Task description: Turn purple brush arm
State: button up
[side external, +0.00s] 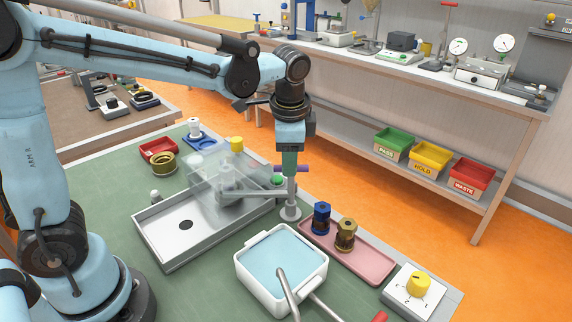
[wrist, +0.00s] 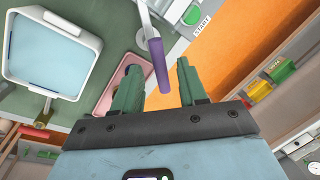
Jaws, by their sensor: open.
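The purple brush arm (side external: 301,168) sticks out sideways near the top of a grey post (side external: 291,190) on a round base. In the wrist view the purple brush arm (wrist: 158,62) lies in the gap between my two green fingers. My gripper (side external: 289,172) points down over the post, and its fingers hide part of the arm and the post top. In the wrist view my gripper (wrist: 157,68) is open, with a finger on each side of the purple arm. I cannot tell whether either finger touches it.
A clear-covered grey tray (side external: 180,225) stands left of the post. A white basin of blue liquid (side external: 281,258) stands in front. A pink tray (side external: 365,255) holds a blue fitting (side external: 321,218) and a brass fitting (side external: 345,235). A yellow-knob box (side external: 418,288) is at right.

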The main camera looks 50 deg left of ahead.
jog(key=shift+f, duration=0.5)
grip_shut()
